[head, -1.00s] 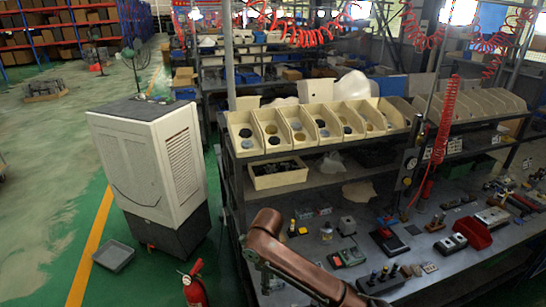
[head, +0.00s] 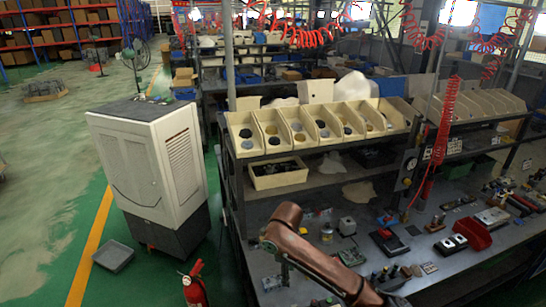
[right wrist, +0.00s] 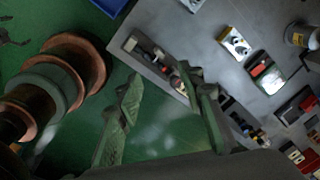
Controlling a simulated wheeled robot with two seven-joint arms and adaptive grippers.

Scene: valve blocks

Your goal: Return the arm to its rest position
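My right arm (head: 315,262), copper-brown, rises from the bottom edge of the head view and bends over the front left part of the workbench. In the right wrist view my right gripper (right wrist: 162,78) has its two green-grey fingers spread apart. No object is held between them; green floor and the bench edge show there. In the head view I cannot make out the fingers clearly. My left gripper is not in view.
The grey workbench (head: 465,262) carries several small devices, a red bin (head: 472,233) and a shelf of cream bins (head: 272,130). A white cabinet (head: 150,160), a grey tray (head: 113,256) and a red extinguisher (head: 195,288) stand on the floor at left.

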